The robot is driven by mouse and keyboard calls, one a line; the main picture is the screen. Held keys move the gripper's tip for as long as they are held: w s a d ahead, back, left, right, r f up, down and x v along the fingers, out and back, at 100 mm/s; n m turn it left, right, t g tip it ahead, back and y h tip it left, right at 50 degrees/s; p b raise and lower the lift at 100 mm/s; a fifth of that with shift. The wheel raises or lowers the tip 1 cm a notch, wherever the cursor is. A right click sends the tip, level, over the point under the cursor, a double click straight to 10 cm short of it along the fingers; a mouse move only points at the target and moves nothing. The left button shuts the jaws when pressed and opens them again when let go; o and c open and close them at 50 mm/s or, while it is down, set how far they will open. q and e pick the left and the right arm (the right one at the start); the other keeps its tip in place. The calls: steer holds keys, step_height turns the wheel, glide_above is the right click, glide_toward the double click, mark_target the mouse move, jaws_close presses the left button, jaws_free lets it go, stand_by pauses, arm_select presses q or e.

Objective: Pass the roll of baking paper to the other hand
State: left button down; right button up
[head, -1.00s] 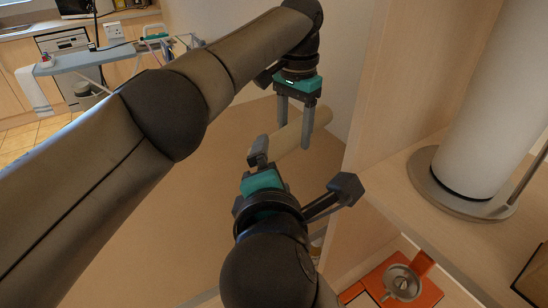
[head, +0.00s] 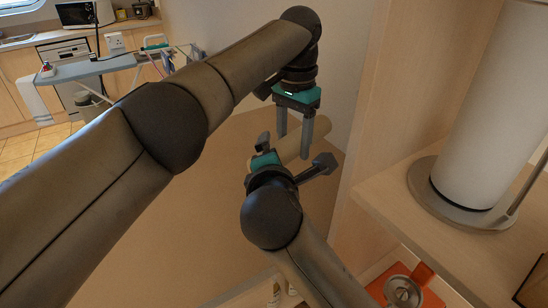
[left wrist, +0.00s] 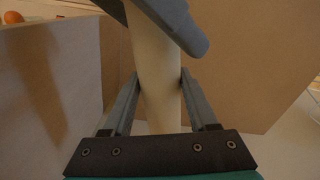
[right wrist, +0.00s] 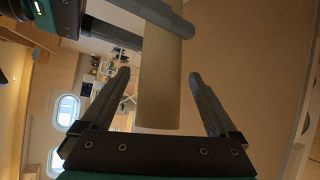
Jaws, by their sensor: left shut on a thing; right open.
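The roll of baking paper (head: 289,150) is a pale, plain cylinder held in the air. My left gripper (head: 294,140) comes down from above and is shut on it; the left wrist view shows the roll (left wrist: 155,75) between its fingers. My right gripper (head: 296,153) is below and nearer, with its fingers spread wide. In the right wrist view the roll (right wrist: 158,90) appears between the open right fingers, with a gap on both sides. A dark right finger (left wrist: 185,25) crosses in front of the roll in the left wrist view.
A light wood shelf (head: 395,205) stands at the right, with a large white cylinder (head: 478,120) on a round metal base. Below it is an orange item with a metal lid (head: 403,292). An ironing board (head: 95,68) and kitchen counter are far back left.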

jaws_close()
arm_select(q)
steer(key=shift+c, duration=0.5)
jaws_free()
